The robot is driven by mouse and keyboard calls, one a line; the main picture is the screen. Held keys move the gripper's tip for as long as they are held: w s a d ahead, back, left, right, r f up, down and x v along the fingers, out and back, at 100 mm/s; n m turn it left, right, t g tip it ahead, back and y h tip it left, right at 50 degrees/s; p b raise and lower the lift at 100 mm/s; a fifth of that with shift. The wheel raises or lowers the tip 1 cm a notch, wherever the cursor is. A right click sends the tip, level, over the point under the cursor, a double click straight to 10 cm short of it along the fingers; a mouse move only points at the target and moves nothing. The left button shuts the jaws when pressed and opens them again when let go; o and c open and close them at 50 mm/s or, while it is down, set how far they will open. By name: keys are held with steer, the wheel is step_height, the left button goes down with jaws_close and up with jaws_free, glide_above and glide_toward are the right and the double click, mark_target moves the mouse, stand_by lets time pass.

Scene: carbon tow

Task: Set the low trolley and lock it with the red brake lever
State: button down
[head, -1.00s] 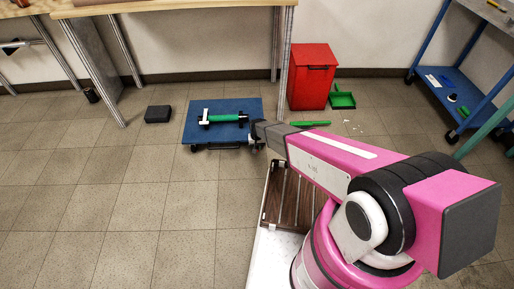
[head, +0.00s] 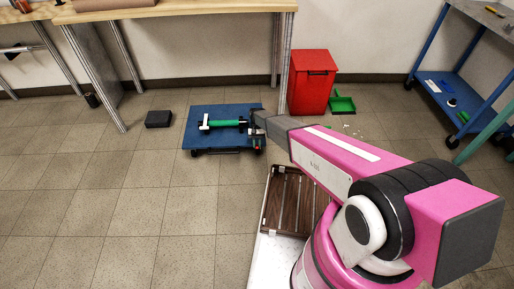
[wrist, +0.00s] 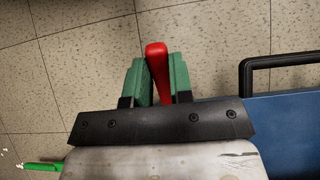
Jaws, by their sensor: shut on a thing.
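The low trolley (head: 190,140) is a flat blue platform on small wheels, standing on the tiled floor. A green roller with white and dark end pieces (head: 225,124) lies on its deck. The red brake lever (wrist: 157,72) is upright between the green fingers of my gripper (wrist: 157,80), which is shut on it. The trolley's black handle (wrist: 245,80) and blue deck (wrist: 290,110) are at the right of the wrist view.
A red bin (head: 312,85) and a green dustpan (head: 342,104) stand behind and right of the trolley. A black box (head: 158,119) lies to its left. A wooden-topped bench (head: 180,10) is behind it. Floor is clear to the front left.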

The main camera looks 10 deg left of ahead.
steer(key=shift+w+a+r+g, duration=0.1)
steer(key=shift+w+r+g, duration=0.2)
steer(key=shift+g, duration=0.4)
steer(key=shift+h, duration=0.3)
steer(key=c, duration=1)
jaws_free()
steer(key=shift+w, duration=0.1)
